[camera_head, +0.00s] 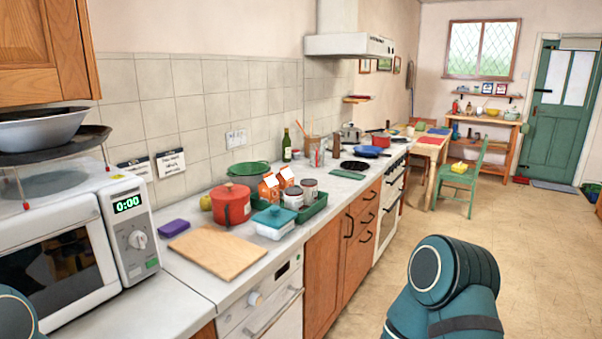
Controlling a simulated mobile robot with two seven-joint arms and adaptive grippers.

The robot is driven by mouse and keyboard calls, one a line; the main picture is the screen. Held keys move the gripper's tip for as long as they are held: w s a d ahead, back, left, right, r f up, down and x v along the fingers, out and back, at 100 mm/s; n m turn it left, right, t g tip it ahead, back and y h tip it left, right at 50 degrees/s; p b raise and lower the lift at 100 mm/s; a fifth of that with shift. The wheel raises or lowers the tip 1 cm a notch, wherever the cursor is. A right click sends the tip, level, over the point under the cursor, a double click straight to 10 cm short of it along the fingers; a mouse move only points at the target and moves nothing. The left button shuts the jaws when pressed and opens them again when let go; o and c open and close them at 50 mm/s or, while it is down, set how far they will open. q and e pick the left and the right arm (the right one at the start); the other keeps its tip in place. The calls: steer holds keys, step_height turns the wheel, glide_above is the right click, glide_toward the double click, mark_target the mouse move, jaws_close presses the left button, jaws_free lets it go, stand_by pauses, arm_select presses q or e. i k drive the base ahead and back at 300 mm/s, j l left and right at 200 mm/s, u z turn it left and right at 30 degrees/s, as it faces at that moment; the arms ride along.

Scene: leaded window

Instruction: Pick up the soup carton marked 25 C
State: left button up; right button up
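Two orange-and-white cartons with gabled tops stand close together on the counter, the nearer carton (268,189) to the left and the farther carton (286,177) just behind it to the right. Any price mark on them is too small to read, so I cannot tell which is marked 25 C. A red pot (231,205) stands at their left and partly in front. Neither of my grippers is in view; only teal parts of my arms show at the bottom left corner and bottom right.
Near the cartons are a green tray (314,211) with cans, a teal-lidded tub (274,222) and a green pot (248,172). A microwave (70,250) stands left. Floor at right is open.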

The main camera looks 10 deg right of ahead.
mark_target(268, 188)
steer(key=i+l, duration=0.75)
